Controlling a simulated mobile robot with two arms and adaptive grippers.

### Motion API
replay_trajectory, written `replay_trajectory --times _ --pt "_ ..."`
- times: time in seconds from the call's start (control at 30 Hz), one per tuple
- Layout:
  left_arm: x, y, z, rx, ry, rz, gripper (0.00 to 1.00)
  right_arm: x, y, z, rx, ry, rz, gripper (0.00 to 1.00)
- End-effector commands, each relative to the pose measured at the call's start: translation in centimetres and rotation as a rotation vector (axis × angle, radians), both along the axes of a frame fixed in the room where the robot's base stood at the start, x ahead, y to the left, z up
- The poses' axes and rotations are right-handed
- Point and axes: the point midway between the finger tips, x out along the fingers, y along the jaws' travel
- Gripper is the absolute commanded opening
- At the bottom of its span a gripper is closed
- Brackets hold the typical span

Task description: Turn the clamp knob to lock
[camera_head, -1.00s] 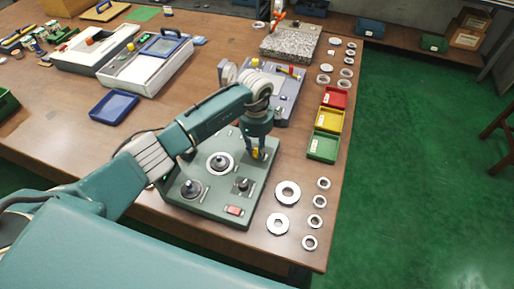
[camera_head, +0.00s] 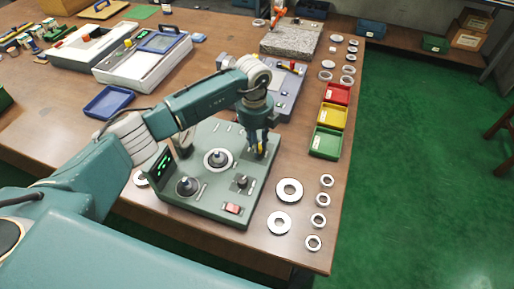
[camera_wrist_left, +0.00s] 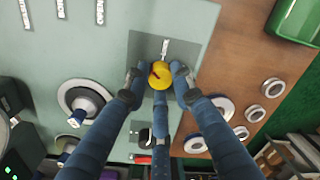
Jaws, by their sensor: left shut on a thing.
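The yellow clamp knob (camera_wrist_left: 160,75) sits near the edge of the grey-green test panel (camera_head: 213,206), on a darker plate. It shows in the head view as a small yellow spot (camera_head: 261,149), mostly covered by my fingers. My left gripper (camera_head: 259,150) points down over the knob. In the left wrist view its blue fingers (camera_wrist_left: 158,82) are shut around the knob, with the tips against its sides. My right gripper is not in view.
On the panel are a central spindle with a ring (camera_head: 217,159), a black cone (camera_head: 188,186), a small lever (camera_head: 242,182) and a red switch (camera_head: 232,208). Loose rings (camera_head: 289,190) lie to the right. Red, yellow and green bins (camera_head: 326,143) stand along the table's right edge.

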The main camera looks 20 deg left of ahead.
Motion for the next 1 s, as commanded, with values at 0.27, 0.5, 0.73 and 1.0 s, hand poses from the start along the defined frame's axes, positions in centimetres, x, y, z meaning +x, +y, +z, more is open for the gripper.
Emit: replay_trajectory --times 0.27,0.5,0.73,1.0 --pt "0.3 0.1 -0.2 0.002 -0.008 -0.26 0.0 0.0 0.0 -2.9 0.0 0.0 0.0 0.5" --pt "0.4 0.0 -0.1 0.001 -0.008 -0.487 0.0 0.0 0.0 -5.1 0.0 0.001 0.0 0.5" --pt "0.4 0.1 0.0 0.002 -0.009 -0.683 0.0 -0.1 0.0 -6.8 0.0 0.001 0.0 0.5" --pt "0.4 0.0 0.1 0.001 -0.009 -0.851 0.0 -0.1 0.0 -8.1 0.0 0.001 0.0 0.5"
